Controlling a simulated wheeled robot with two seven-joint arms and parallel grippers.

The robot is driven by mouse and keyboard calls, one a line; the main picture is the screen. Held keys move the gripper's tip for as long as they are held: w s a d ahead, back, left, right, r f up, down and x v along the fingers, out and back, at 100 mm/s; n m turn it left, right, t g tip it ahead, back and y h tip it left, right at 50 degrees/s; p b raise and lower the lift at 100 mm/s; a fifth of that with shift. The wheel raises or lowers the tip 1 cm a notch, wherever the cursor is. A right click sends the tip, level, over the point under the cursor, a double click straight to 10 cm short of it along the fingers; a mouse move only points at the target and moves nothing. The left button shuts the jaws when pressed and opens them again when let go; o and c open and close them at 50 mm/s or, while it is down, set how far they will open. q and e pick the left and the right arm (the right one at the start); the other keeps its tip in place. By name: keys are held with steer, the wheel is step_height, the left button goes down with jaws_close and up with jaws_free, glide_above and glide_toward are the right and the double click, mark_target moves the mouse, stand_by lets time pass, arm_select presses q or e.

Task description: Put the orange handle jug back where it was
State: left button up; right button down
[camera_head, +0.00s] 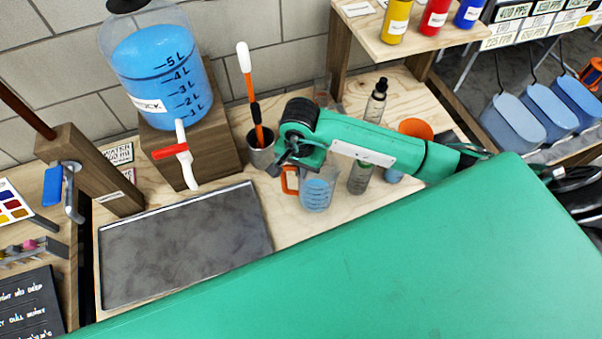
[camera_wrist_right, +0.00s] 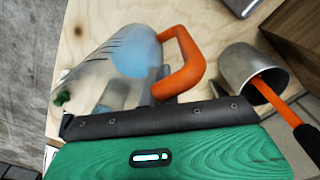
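The clear jug with the orange handle (camera_head: 317,190) stands upright on the wooden bench, with blue liquid and scale marks on it. Its handle (camera_head: 289,181) points left. My right gripper (camera_head: 290,160) is over the handle side of the jug and hides part of its top. In the right wrist view the jug (camera_wrist_right: 115,65) and its orange handle (camera_wrist_right: 190,62) are right at the fingers (camera_wrist_right: 135,92). The fingers look apart, one beside the handle's end and one in front of the jug wall. Contact is unclear. My left gripper is out of view.
A blue water tank (camera_head: 155,70) with a red-handled tap (camera_head: 172,152) stands on a wooden block. A metal cup (camera_head: 261,153) holding an orange stick is close left of the jug. Bottles (camera_head: 360,176) and an orange cup (camera_head: 415,129) stand right. A grey tray (camera_head: 185,245) lies left.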

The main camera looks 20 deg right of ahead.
steer(key=shift+f+p, duration=0.6)
steer(key=shift+f, duration=1.45)
steer(key=c, duration=2.1)
jaws_free()
steer(key=shift+f+b, duration=0.1)
steer(key=shift+b, duration=0.2)
steer(key=o, duration=0.4)
